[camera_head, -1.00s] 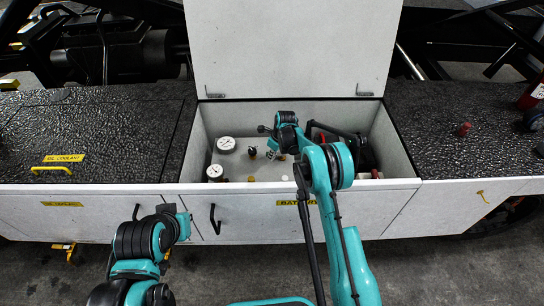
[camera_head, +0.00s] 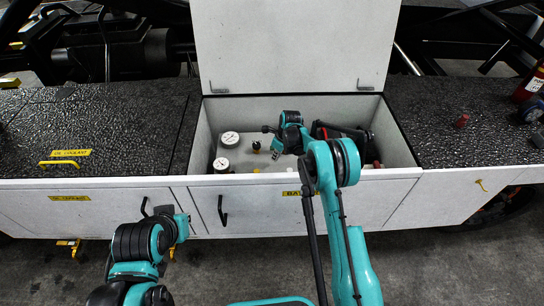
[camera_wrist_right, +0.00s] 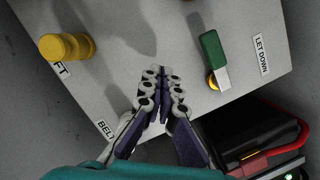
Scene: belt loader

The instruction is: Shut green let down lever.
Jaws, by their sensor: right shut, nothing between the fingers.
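The green lever (camera_wrist_right: 212,48) stands out from the light panel in the right wrist view, beside the "LET DOWN" label (camera_wrist_right: 261,54). A pale, flat part and a yellow base (camera_wrist_right: 213,81) show at its lower end. My right gripper (camera_wrist_right: 160,76) is shut and empty, left of the lever and apart from it. In the head view my right gripper (camera_head: 276,151) is inside the open box (camera_head: 205,140), and the lever cannot be made out there. The end of my left arm (camera_head: 180,226) is in front of the cabinet; its fingers are not clear.
A yellow knob (camera_wrist_right: 67,46) stands at the left of the panel in the wrist view. A black case with a red edge (camera_wrist_right: 255,140) is at the lower right. Two gauges (camera_head: 230,139) sit in the box's left part. The white lid (camera_head: 295,45) stands open behind.

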